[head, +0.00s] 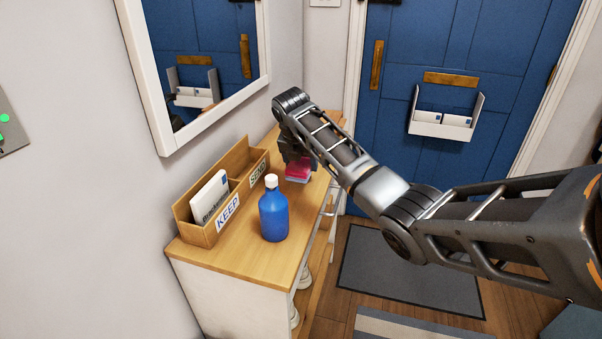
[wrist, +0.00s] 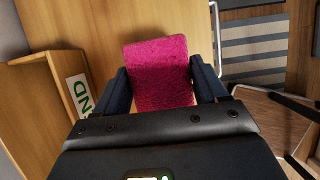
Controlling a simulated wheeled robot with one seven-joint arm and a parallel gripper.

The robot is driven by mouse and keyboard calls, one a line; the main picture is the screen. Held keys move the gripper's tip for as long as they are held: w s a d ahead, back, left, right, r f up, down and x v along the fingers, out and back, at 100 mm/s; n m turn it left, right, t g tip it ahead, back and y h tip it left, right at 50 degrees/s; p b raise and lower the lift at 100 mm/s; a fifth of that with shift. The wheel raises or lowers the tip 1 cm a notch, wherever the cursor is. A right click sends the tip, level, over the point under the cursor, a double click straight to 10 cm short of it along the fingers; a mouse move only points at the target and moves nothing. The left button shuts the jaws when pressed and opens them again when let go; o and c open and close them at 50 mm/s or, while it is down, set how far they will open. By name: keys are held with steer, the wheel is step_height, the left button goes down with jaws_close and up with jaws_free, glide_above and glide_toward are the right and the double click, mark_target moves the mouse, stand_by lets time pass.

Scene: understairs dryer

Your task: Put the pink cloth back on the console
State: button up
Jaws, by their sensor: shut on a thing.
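The pink cloth (wrist: 158,72) is a folded, fuzzy magenta pad between the two fingers of my gripper (wrist: 160,88) in the wrist view. My gripper is shut on it. In the head view the pink cloth (head: 298,168) shows just below my gripper (head: 297,158), low over the console (head: 250,256), with something bluish-grey under it. I cannot tell whether the cloth touches the wooden top. The console has a light wood top and white sides. My wrist hides part of the cloth.
A blue bottle (head: 273,214) with a white cap stands on the console, nearer than the cloth. A wooden sorter (head: 206,234) labelled KEEP and SEND, holding a white envelope (head: 210,196), stands along the wall, left of the gripper. A mirror (head: 160,120) hangs above.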

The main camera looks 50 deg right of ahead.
steer(key=shift+a+f, duration=0.1)
steer(key=shift+f, duration=1.95)
steer(key=o, duration=0.9)
steer(key=shift+f, duration=0.1)
steer(key=shift+o, duration=0.2)
steer(key=v, duration=1.2)
